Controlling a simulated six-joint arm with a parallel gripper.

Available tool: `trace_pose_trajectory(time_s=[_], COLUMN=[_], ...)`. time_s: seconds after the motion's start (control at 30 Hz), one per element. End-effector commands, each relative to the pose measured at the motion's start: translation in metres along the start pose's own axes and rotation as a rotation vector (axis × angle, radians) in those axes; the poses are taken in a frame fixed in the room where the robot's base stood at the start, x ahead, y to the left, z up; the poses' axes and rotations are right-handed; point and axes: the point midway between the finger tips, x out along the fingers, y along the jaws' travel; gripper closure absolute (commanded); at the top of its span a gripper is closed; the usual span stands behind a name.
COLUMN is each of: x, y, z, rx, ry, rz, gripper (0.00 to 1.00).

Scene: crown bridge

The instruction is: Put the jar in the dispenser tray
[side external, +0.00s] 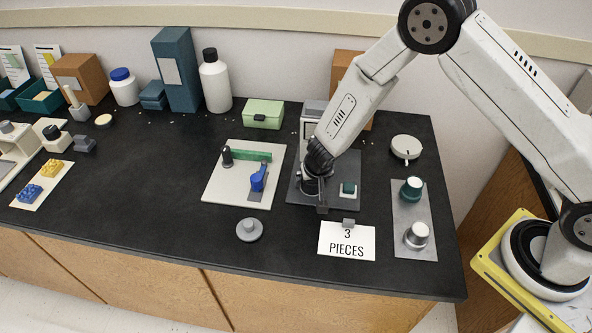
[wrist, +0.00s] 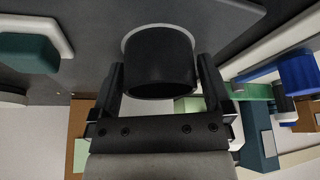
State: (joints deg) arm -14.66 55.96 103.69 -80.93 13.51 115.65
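My gripper (side external: 322,205) is low over a dark grey plate (side external: 325,161), pointing down. In the wrist view, my gripper's fingers (wrist: 160,62) flank a black round piece (wrist: 158,75) with a pale rim, which may be the jar's top. The fingers lie very close to its sides; I cannot tell whether they press on it. My gripper mostly hides this piece in the side view. A light grey panel (side external: 413,213) to the right, possibly the dispenser tray, carries a teal-sided round piece (side external: 411,188) and a silver round piece (side external: 417,236).
A small teal block (side external: 347,190) sits on the grey plate beside my gripper. A card reading "3 PIECES" (side external: 347,241) lies in front. A pale board with a blue clamp (side external: 258,178) is to the left. A white round dial (side external: 406,147) is behind the panel.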

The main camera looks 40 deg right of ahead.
Motion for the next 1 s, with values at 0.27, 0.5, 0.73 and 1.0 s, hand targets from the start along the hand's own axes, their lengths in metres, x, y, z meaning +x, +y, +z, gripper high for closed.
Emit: trace_pose_trajectory(time_s=[0.27, 0.5, 0.73, 1.0], x=[-0.004, -0.021, -0.046, -0.078], y=[0.000, -0.001, 0.000, -0.001], z=[-0.002, -0.002, -0.002, -0.002], rx=[0.000, 0.000, 0.001, 0.000], ry=[0.000, 0.002, 0.002, 0.003], rz=[0.000, -0.002, -0.001, -0.001], gripper=[0.00, 0.00, 0.00, 0.00])
